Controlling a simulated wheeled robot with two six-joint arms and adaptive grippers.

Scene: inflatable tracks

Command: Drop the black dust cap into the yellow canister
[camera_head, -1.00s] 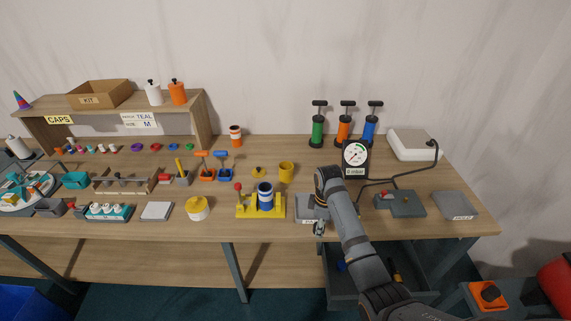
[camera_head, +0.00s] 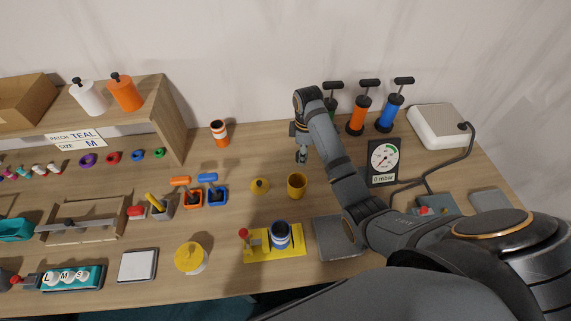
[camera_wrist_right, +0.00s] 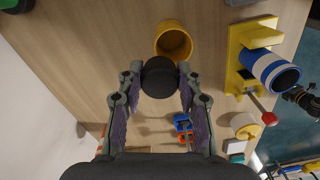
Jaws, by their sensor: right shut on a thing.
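The black dust cap (camera_wrist_right: 160,77) is between the fingertips of my right gripper (camera_wrist_right: 158,80) in the right wrist view; the gripper is shut on it. In the head view my right gripper (camera_head: 302,156) hangs over the back part of the table, just behind the yellow canister (camera_head: 297,186). The canister is a small open-topped cup standing upright on the table. It also shows in the right wrist view (camera_wrist_right: 173,40), directly beyond the cap, and the cap slightly overlaps its edge there. The cap is apart from the canister as far as I can tell. My left gripper is not in view.
A yellow stand (camera_head: 262,254) with a blue-white cylinder is in front of the canister. Hand pumps (camera_head: 392,110) and a gauge (camera_head: 384,161) stand right. An orange-white cylinder (camera_head: 219,133) stands back left.

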